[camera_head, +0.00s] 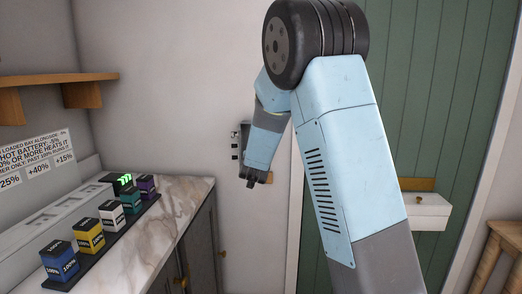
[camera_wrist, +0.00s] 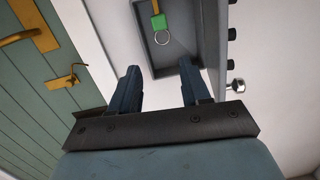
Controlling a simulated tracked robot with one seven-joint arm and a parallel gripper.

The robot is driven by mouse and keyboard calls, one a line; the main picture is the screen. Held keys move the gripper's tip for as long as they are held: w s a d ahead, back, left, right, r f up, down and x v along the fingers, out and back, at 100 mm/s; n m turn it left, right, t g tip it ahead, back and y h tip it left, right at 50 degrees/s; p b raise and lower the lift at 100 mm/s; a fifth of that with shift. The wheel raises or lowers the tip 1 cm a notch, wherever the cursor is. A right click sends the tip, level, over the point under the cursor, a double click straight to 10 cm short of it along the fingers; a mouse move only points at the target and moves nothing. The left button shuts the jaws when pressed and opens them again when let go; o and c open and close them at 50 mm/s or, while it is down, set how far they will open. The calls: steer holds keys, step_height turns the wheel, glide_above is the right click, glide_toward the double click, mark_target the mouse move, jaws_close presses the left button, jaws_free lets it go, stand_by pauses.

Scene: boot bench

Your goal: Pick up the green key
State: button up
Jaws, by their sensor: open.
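The green key (camera_wrist: 158,22) shows in the wrist view as a green tag with a metal ring below it and a yellowish piece above. It is against the inside of a shallow grey box (camera_wrist: 190,60) on the white wall. My gripper (camera_wrist: 164,82) is open and empty, with its two dark blue fingers apart below the key and pointing toward the box. In the head view my gripper (camera_head: 250,183) is at the wall beside the grey box (camera_head: 243,140); the key is hidden there.
A marble counter (camera_head: 150,215) at left holds a dark tray with several coloured battery blocks (camera_head: 90,234). A wooden shelf (camera_head: 55,79) is above it. A green door (camera_wrist: 30,80) with a brass handle (camera_wrist: 20,37) is beside the box. A white drawer box (camera_head: 425,211) and stool (camera_head: 500,245) stand right.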

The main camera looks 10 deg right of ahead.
steer(key=w+d+f, duration=0.1)
steer(key=w, duration=0.6)
steer(key=w+d+f+h, duration=0.1)
steer(key=w+d, duration=0.1)
steer(key=w, duration=0.6)
steer(key=shift+d+f+t+h, duration=0.2)
steer(key=shift+d+t+h, duration=0.1)
steer(key=shift+t, duration=0.1)
steer(key=c, duration=0.8)
